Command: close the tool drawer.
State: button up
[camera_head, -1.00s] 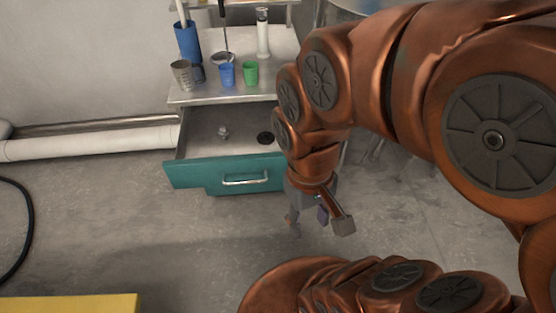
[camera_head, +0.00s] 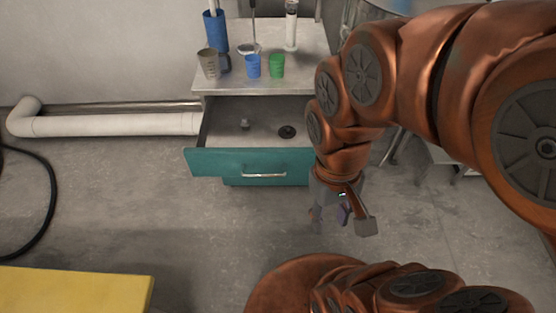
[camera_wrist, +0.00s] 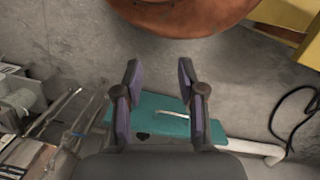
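The tool drawer (camera_head: 215,163) is pulled out under the tabletop in the head view. It has a teal front with a pale bar handle (camera_head: 264,175). A small metal part (camera_head: 245,124) and a dark round piece (camera_head: 287,132) lie inside it. My gripper (camera_head: 330,218) hangs in front of and to the right of the drawer, apart from its handle. In the wrist view the two fingers (camera_wrist: 163,85) are spread with nothing between them. The drawer front (camera_wrist: 158,122) and its handle (camera_wrist: 127,119) show beyond and between them.
On the tabletop (camera_head: 235,82) stand a metal cup (camera_head: 208,63), a blue cup (camera_head: 253,66), a green cup (camera_head: 277,66) and a blue holder (camera_head: 216,32). A white pipe (camera_head: 120,124) runs along the wall. A yellow surface (camera_head: 75,290) is at lower left. The floor before the drawer is clear.

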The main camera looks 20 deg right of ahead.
jog(key=shift+w+a+f+m, duration=0.1)
jog(key=shift+f+m, duration=0.2)
jog(key=shift+f, duration=0.05)
jog(key=shift+c, duration=0.8)
jog(key=w+f+m+y+b, duration=0.1)
jog(key=m, duration=0.1)
jog(key=w+a+f+m+g+y+b, duration=0.1)
jog(key=shift+f+m+g, duration=0.3)
jog(key=shift+f+m, duration=0.05)
jog(key=shift+m, duration=0.05)
grip_shut()
jog(key=w+d+f+m+y+b, duration=0.4)
jog(key=w+f+m+y+b, duration=0.6)
jog(key=m, duration=0.7)
jog(key=w+d+f+m+t+y+b, duration=0.2)
jog(key=w+d+f+m+t, duration=0.1)
jog(key=d+f+m+t, duration=0.6)
jog(key=w+d+f+m+t+y+b, duration=0.15)
jog(key=w+d+f+m+t, duration=0.25)
jog(key=d+f+m, duration=0.5)
jog(key=w+a+r+m+b, duration=0.1)
jog(key=w+a+r+m, duration=0.1)
jog(key=w+a, duration=0.4)
jog(key=shift+w+m+b, duration=0.3)
jog(key=shift+w+m, duration=0.2)
jog(key=shift+w, duration=0.95)
